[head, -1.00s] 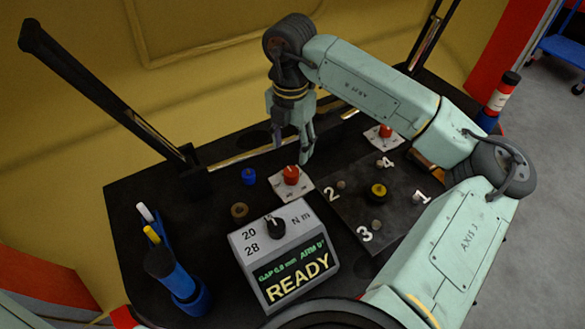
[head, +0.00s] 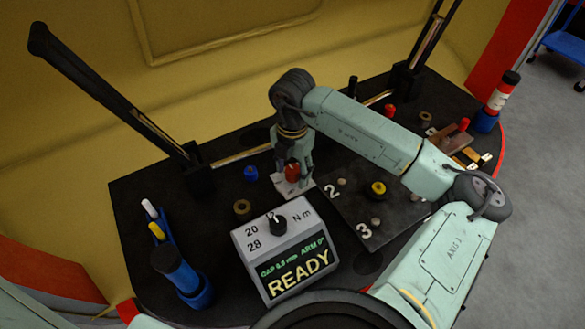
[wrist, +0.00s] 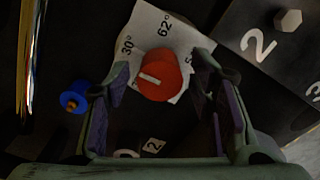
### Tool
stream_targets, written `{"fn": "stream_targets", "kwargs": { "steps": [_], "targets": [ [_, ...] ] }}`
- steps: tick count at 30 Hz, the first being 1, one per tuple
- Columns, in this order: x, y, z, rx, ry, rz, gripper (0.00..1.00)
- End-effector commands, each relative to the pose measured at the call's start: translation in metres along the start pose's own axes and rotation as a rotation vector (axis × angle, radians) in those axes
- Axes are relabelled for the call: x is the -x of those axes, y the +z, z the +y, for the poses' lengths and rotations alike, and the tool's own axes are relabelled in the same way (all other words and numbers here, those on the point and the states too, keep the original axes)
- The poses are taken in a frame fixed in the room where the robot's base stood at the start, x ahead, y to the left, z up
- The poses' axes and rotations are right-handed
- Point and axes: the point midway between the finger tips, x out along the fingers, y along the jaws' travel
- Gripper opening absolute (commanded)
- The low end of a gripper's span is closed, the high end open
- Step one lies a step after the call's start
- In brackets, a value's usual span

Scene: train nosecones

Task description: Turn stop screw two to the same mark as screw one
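A red screw knob (head: 292,172) stands on a white marked plate (head: 294,189). In the wrist view the red knob (wrist: 159,75) has a white line pointing left, and the white plate (wrist: 147,27) shows "30°" and "62°". A small tag (wrist: 153,145) reading "2" lies below it. My gripper (head: 293,178) is down at this knob. In the wrist view my gripper (wrist: 162,80) is open, with one finger on each side of the knob and gaps to both. The other white plate with a red knob is not visible now, probably behind my arm.
A grey READY box (head: 287,252) with a dial stands in front. A dark plate (head: 350,203) with numbered bolts lies to the right. A blue cap (head: 250,173) and a brown ring (head: 242,208) are close by on the left.

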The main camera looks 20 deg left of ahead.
Motion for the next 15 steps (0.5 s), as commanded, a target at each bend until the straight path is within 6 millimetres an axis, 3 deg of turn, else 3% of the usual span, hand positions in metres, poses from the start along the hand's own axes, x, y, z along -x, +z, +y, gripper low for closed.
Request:
{"fn": "stream_targets", "kwargs": {
  "steps": [15],
  "targets": [
    [0.0004, 0.0000, 0.0000, 0.000, 0.000, 0.000, 0.13]
  ]
}}
